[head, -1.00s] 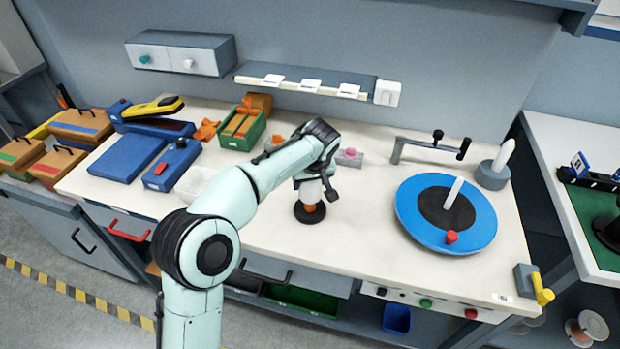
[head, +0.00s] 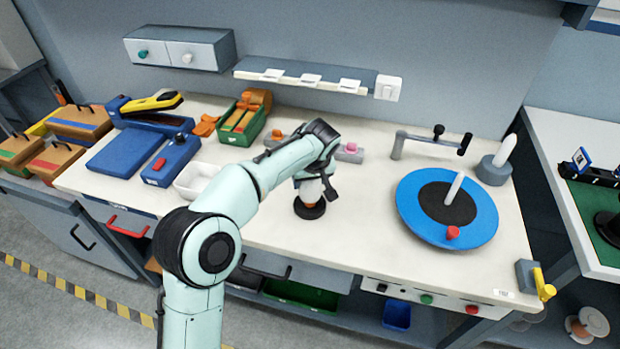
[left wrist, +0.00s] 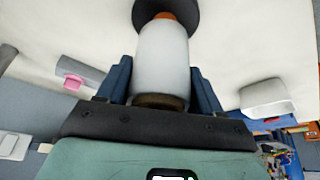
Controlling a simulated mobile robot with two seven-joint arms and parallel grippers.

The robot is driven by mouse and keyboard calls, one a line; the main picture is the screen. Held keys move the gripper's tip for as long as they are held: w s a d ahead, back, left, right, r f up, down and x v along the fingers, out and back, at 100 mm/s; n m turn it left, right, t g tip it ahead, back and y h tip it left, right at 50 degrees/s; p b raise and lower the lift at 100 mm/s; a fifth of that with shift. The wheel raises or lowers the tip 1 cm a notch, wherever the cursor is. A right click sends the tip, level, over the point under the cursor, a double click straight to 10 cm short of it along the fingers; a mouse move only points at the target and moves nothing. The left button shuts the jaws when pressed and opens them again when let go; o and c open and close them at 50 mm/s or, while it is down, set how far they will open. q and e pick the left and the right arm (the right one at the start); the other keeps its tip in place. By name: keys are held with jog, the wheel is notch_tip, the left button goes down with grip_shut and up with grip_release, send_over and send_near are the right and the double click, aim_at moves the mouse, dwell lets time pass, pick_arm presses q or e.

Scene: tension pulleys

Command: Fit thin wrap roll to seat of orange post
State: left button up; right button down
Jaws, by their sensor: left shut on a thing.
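The white wrap roll (left wrist: 162,62) is between the two blue fingers of my left gripper (left wrist: 162,85), which is shut on it. In the head view the roll (head: 311,190) is upright beneath my left gripper (head: 316,183). Directly below it is the orange post (head: 310,204) on a round black base (head: 309,212). A short orange part of the post (left wrist: 164,16) shows between the roll's end and the black base in the left wrist view. The roll hides the rest of the post, so I cannot tell how far it sits over it. My right gripper is not in view.
A blue turntable (head: 415,205) with a white peg stands right of the post. A white tray (head: 190,182) and blue boxes are to the left. A grey bar with a pink knob (head: 351,149) lies behind. The bench between post and turntable is clear.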

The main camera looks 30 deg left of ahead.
pick_arm(q)
jog(key=shift+f, duration=0.1)
jog(key=shift+f+b, duration=1.05)
jog(key=shift+f, duration=0.25)
jog(key=shift+s+f, duration=0.1)
jog(key=shift+f, duration=0.05)
jog(key=o, duration=1.2)
jog(key=p+v, duration=0.1)
jog(key=v, duration=1.2)
jog(key=shift+r+p, duration=0.3)
